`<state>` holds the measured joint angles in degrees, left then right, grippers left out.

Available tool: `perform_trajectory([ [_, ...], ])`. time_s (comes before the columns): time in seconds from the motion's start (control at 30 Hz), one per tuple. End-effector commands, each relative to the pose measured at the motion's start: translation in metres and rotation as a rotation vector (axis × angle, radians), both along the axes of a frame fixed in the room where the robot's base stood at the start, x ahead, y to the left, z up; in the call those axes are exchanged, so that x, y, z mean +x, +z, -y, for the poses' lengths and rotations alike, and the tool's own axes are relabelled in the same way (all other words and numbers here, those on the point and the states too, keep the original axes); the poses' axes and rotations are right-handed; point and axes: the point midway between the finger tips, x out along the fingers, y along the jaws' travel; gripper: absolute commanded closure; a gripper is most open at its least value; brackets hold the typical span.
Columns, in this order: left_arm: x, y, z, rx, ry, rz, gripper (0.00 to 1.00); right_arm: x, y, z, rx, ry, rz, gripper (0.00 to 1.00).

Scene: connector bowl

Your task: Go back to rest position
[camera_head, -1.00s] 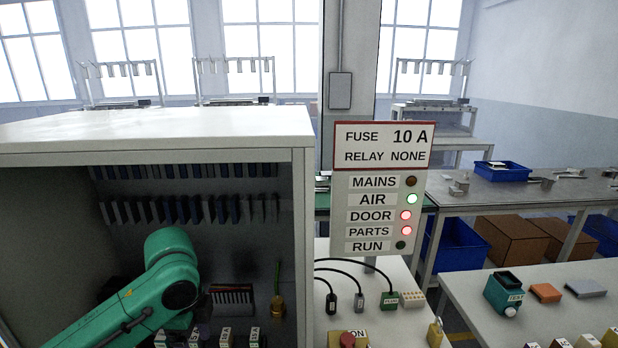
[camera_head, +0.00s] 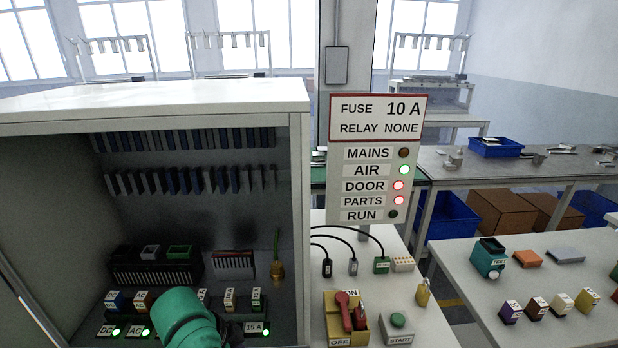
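A green arm link of mine (camera_head: 187,322) shows at the bottom of the head view, in front of the lower part of the open cabinet (camera_head: 305,200). It hides part of the row of small labelled blocks there. Neither gripper is in the frame, so whether they are open or shut does not show. No right arm shows.
The cabinet's roof and side wall stand close to my arm. To the right are a red-handled ON/OFF switch (camera_head: 347,312), a START button (camera_head: 398,322), a sign panel (camera_head: 379,118) and a table (camera_head: 560,290) with a teal tester (camera_head: 488,258) and small blocks.

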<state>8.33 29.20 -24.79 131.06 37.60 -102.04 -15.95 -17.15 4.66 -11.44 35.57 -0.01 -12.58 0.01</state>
Motion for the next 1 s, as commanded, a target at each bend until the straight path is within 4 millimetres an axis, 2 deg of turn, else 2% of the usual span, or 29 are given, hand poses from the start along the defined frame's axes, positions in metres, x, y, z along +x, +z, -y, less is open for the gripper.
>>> perform_trajectory([
  [0.07,-0.013,-0.014,-0.001,-0.054,0.136,-0.006,0.21,-0.001,0.0,0.0,-0.001,0.0,-0.003,0.47],
  [0.17,-0.027,-0.029,-0.014,-0.09,0.321,-0.008,0.21,-0.002,0.0,0.0,-0.001,0.0,-0.003,0.47],
  [0.37,-0.064,-0.054,-0.056,-0.08,0.651,-0.024,0.21,-0.002,0.0,0.0,0.0,0.0,-0.003,0.47],
  [0.53,-0.105,-0.069,-0.099,-0.012,0.898,-0.036,0.21,-0.002,0.0,-0.001,0.0,0.0,-0.003,0.47],
  [0.77,-0.092,-0.152,-0.096,0.008,0.884,-0.067,0.21,-0.002,0.0,-0.001,0.001,0.0,-0.003,0.47],
  [0.87,-0.095,-0.194,-0.095,0.019,0.88,-0.085,0.21,-0.001,0.0,-0.001,0.002,0.0,-0.002,0.47],
  [0.97,-0.104,-0.242,-0.096,0.03,0.874,-0.106,0.21,-0.001,0.0,-0.002,0.002,0.0,-0.003,0.47],
  [1.0,-0.111,-0.263,-0.097,0.035,0.872,-0.116,0.21,-0.001,0.0,-0.002,0.003,0.0,-0.002,0.47],
])
